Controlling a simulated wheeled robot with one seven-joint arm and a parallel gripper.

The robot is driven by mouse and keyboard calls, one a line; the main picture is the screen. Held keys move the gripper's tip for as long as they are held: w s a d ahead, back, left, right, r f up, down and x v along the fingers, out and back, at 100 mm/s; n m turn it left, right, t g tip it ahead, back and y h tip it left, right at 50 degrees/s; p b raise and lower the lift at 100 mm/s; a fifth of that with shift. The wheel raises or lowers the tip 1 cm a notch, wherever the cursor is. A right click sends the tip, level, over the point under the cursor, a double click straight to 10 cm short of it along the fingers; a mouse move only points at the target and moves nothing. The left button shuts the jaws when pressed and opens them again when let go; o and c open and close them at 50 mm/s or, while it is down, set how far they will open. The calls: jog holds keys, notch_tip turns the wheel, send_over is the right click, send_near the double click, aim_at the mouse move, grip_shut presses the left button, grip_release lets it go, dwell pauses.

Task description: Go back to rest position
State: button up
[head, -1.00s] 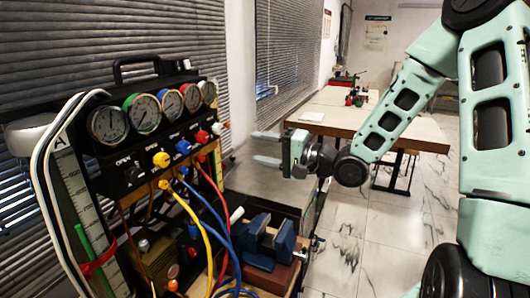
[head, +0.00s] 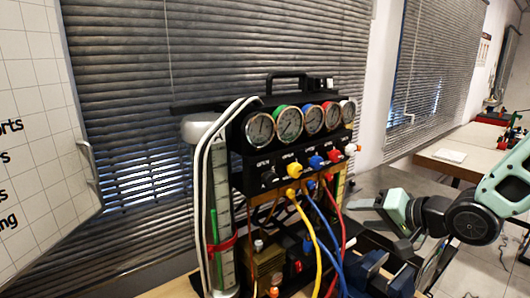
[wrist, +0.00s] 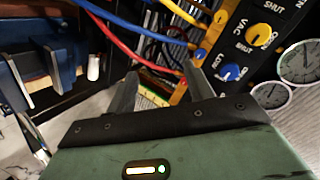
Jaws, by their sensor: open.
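My gripper (head: 362,212) is at the right of the head view, its light green body with fingers pointing left, beside the gauge rig (head: 262,170). In the wrist view its two grey fingers (wrist: 160,84) stand apart with nothing between them, so it is open and empty. The rig's hoses and knobs lie beyond the fingertips in the wrist view. In the head view the rig's row of round gauges (head: 290,124) faces me, with yellow, blue and red hoses hanging below.
A blue vise (head: 368,272) stands low, below my gripper; it also shows at the left of the wrist view (wrist: 40,65). A table (head: 460,152) stands at the back right. A white board (head: 40,130) is at the left, and window blinds cover the wall.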

jog(key=s+a+f+n+g+h+b, duration=0.2)
jog(key=s+a+f+n+g+h, duration=0.3)
jog(key=s, duration=0.5)
jog(key=s+a+n+g, duration=0.2)
jog(key=s+n, duration=0.1)
jog(key=s, duration=0.6)
jog(key=s+a+r+n+g+h+b, duration=0.1)
jog(key=s+a+n+g, duration=0.1)
jog(key=s, duration=0.6)
jog(key=shift+s+n+g, duration=0.4)
jog(key=shift+n+g, duration=0.1)
jog(key=shift+n, duration=0.6)
